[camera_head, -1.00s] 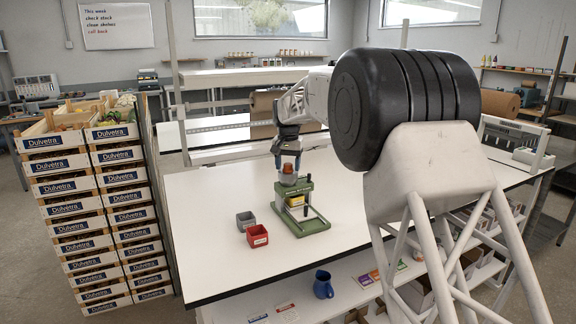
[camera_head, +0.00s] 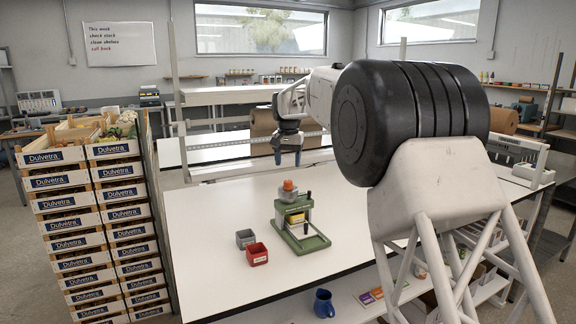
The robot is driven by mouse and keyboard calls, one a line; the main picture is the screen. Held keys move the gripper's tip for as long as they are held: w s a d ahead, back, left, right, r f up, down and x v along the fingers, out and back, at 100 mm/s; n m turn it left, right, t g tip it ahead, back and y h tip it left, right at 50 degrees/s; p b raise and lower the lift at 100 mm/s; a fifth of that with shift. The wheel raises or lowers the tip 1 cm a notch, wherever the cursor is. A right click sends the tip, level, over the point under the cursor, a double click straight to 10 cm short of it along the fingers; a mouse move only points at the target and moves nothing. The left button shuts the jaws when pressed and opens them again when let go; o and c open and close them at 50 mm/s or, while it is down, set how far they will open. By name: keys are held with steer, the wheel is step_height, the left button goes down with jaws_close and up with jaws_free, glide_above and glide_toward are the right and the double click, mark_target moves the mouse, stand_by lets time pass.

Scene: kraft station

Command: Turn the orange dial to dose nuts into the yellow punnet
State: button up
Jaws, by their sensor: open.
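The orange dial (camera_head: 288,185) sits on top of the green dispenser (camera_head: 312,243), which stands on the white table. The yellow punnet (camera_head: 297,217) is inside the dispenser's frame, below the dial. Whether nuts lie in the punnet is too small to tell. My gripper (camera_head: 288,161) is open and empty. It points down above the dial, with a clear gap between its fingertips and the dial.
A red bin (camera_head: 257,254) and a grey bin (camera_head: 245,238) stand left of the dispenser. The white table (camera_head: 215,285) is bare around them. Stacked Dulvetra crates (camera_head: 62,205) stand left of the table. A blue jug (camera_head: 323,303) is on the lower shelf.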

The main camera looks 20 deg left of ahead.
mark_target(288, 181)
stand_by(0.4)
steer(key=n, duration=0.3)
steer(key=shift+w+n, duration=0.1)
steer(key=shift+n, duration=0.3)
steer(key=n, duration=1.1)
steer(key=shift+n, duration=0.3)
steer(key=shift+f, duration=0.1)
steer(key=shift+f, duration=3.8)
